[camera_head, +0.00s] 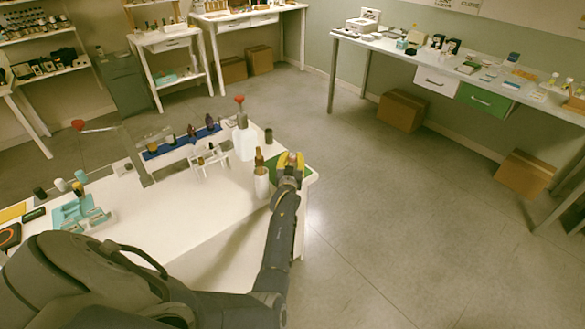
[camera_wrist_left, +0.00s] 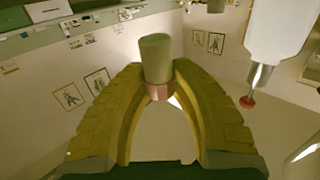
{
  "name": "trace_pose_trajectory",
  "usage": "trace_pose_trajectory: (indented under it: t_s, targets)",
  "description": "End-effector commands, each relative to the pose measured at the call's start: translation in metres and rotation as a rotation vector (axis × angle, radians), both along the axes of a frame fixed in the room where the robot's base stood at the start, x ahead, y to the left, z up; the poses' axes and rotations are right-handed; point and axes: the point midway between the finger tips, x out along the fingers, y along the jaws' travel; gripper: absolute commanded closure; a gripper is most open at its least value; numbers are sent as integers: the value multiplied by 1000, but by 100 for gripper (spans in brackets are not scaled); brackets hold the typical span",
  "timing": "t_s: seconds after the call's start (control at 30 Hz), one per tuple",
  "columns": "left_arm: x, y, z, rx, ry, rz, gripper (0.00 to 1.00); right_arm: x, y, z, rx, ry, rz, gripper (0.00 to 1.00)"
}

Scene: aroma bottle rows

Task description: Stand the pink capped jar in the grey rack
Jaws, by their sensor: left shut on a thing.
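My left gripper (camera_head: 291,160) is shut on the pink capped jar, over the right end of the white table. In the left wrist view the yellow fingers (camera_wrist_left: 160,88) close around its pinkish, coppery band, and its plain olive-grey body (camera_wrist_left: 156,55) stands out past the fingertips. In the head view only a small pinkish part (camera_head: 293,156) of it shows between the fingers. A pale grey rack (camera_head: 208,160) with a few small dark-topped bottles stands left of the gripper, well apart from it. My right gripper is not in view.
A white container (camera_head: 262,184) with a brown-topped bottle is just left of the gripper.

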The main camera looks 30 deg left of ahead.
Motion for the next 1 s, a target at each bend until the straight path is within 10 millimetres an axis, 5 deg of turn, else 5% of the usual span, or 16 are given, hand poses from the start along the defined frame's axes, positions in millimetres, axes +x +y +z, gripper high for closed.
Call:
trace_pose_trajectory:
  t_s: [0.5, 1.0]
  targets:
    - [0, 0, -42, -1, 2, 0, 97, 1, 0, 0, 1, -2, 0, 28]
    - [0, 0, -49, -1, 0, 0, 97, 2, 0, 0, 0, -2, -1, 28]
